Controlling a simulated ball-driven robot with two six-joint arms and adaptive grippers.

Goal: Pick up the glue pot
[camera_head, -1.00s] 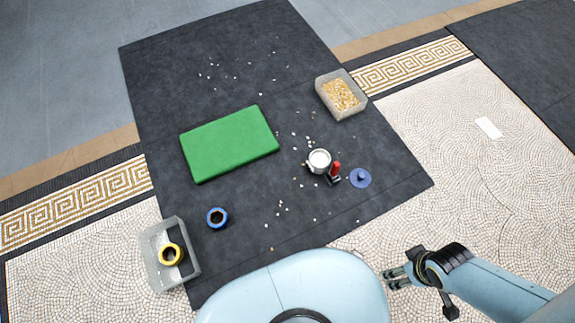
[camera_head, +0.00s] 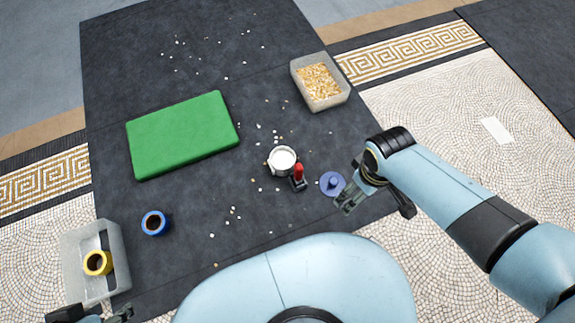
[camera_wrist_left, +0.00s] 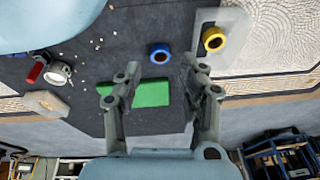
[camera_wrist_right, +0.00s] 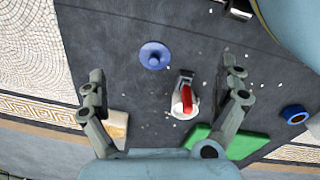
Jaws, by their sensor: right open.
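The glue pot appears to be the round pot with a white top (camera_head: 283,160) on the dark mat, right of the green pad. It also shows in the left wrist view (camera_wrist_left: 60,72). In the right wrist view the pot (camera_wrist_right: 182,112) lies between the spread fingers, farther off and partly behind a red-handled tool (camera_wrist_right: 187,96). A blue knobbed disc (camera_head: 332,184) lies to its right. My right gripper (camera_head: 346,203) is open and empty beside the disc, apart from the pot. My left gripper (camera_wrist_left: 160,72) is open and empty; its tip shows at the lower left in the head view.
The green pad (camera_head: 182,135) lies left of the pot, and a bin of tan pieces (camera_head: 344,95) stands behind it. A blue ring-shaped item (camera_head: 155,223) and a clear tray (camera_head: 75,245) with a yellow one (camera_head: 97,263) are at left. Small white chips are scattered around.

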